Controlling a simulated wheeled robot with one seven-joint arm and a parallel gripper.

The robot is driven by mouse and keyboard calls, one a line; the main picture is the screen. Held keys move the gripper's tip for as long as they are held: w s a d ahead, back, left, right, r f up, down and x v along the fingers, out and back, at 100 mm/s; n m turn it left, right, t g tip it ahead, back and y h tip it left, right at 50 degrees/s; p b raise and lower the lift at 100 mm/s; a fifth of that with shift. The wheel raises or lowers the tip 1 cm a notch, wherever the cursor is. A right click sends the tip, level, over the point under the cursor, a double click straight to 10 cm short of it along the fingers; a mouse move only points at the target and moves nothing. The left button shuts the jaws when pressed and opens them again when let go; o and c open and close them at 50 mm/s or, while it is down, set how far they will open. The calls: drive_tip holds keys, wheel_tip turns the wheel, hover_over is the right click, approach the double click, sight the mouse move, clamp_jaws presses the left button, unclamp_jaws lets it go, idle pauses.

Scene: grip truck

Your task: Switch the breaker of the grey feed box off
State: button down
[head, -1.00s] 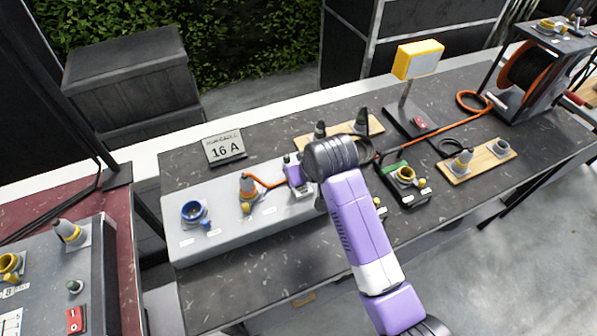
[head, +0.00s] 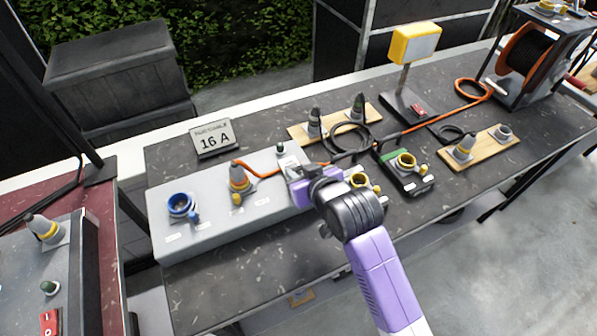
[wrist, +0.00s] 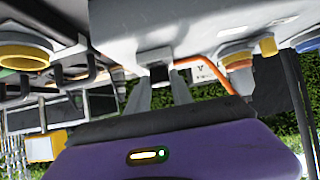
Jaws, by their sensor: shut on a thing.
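The grey feed box (head: 212,215) lies on the dark table, with a blue socket (head: 181,205) and a grey-and-orange plug (head: 239,178) with an orange cable on top. My gripper (head: 288,172) is at the right end of the box's top. In the wrist view my gripper (wrist: 158,82) has its two fingers at a small dark block, the breaker's lever (wrist: 155,62), on the box (wrist: 200,25). The fingers are shut on it.
A sign reading 16 A (head: 214,139) stands behind the box. A black box with a yellow socket (head: 407,172), a yellow lamp (head: 415,45) and a cable reel (head: 530,55) are to the right. Another grey panel with a red switch (head: 49,322) is at left.

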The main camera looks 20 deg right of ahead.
drive_tip(key=shift+r, duration=0.1)
drive_tip(key=c, duration=1.1)
unclamp_jaws()
drive_tip(key=shift+b+v, duration=0.35)
drive_tip(key=shift+v, duration=3.55)
wheel_tip(320, 180, up, 6)
drive_tip(key=s+t, duration=0.1)
drive_tip(key=t, duration=0.4)
drive_tip(key=shift+g, duration=0.8)
drive_tip(key=s+f, duration=0.1)
drive_tip(key=s, duration=0.9)
drive_tip(key=s+f, duration=0.2)
drive_tip(key=s, duration=0.8)
drive_tip(key=s+f, duration=0.1)
drive_tip(key=s, duration=1)
drive_tip(key=shift+f, duration=0.2)
